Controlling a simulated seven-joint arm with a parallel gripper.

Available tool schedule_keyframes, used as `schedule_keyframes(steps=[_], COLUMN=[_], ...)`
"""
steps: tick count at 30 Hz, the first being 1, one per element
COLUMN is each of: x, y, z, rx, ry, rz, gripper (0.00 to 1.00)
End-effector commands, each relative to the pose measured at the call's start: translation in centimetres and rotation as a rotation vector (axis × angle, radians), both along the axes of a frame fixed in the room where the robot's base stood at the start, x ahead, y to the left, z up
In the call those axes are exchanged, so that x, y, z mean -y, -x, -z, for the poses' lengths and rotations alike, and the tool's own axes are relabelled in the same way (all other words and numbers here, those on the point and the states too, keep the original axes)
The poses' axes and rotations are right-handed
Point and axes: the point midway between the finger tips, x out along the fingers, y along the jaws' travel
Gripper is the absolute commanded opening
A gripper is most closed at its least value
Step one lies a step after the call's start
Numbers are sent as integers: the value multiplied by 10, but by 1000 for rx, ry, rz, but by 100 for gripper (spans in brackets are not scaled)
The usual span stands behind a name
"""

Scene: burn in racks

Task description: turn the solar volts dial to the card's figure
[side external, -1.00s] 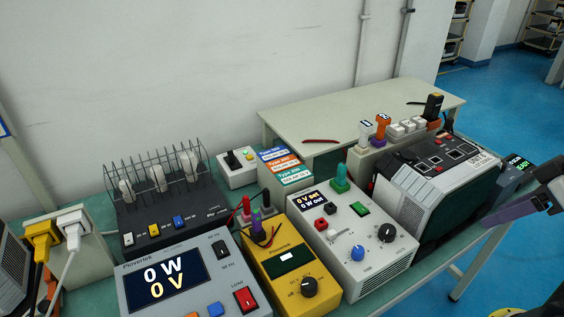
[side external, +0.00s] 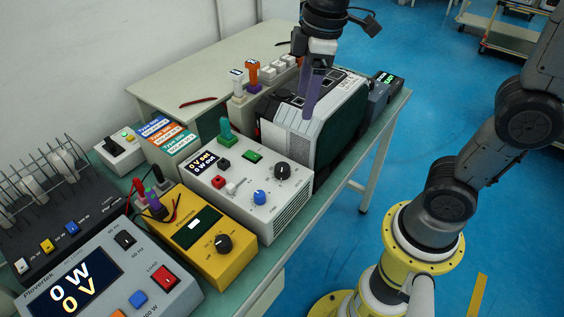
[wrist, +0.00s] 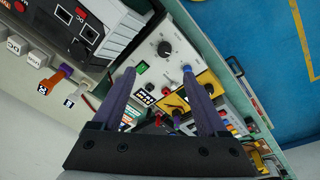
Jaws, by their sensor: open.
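A white supply box (side external: 263,227) carries a display reading "0 V set" and "0 W out". On its top are a black dial (side external: 282,171) and a blue dial (side external: 260,198); I cannot read which is labelled solar volts. The wrist view also shows the black dial (wrist: 165,48) and the blue dial (wrist: 187,69), partly behind a fingertip. Cards with blue, orange and teal bands (side external: 165,134) stand behind the box; their figures are too small to read. My gripper (wrist: 159,75) is open and empty. In the side view its purple fingers (side external: 312,95) hang above the grey unit, behind the dials.
The grey unit (side external: 340,120) stands beside the white box. A yellow meter (side external: 198,225) with a black knob and a load box (side external: 165,250) reading 0 W and 0 V are on the other side. The rear table (side external: 220,70) is mostly clear.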

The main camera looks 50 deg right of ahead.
Motion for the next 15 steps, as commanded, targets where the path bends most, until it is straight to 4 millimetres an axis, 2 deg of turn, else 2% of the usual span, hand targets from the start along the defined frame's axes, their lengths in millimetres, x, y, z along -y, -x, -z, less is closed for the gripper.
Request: schedule_keyframes(steps=[1, 3, 6, 15], x=[-6, -13, -20, -25], y=[-13, -25, -35, -36], z=[9, 19, 33, 60], rx=[-39, -77, -117, -158], ry=[7, 12, 18, 25], rz=[-29, -50, -64, -77], gripper=[76, 76, 76, 76])
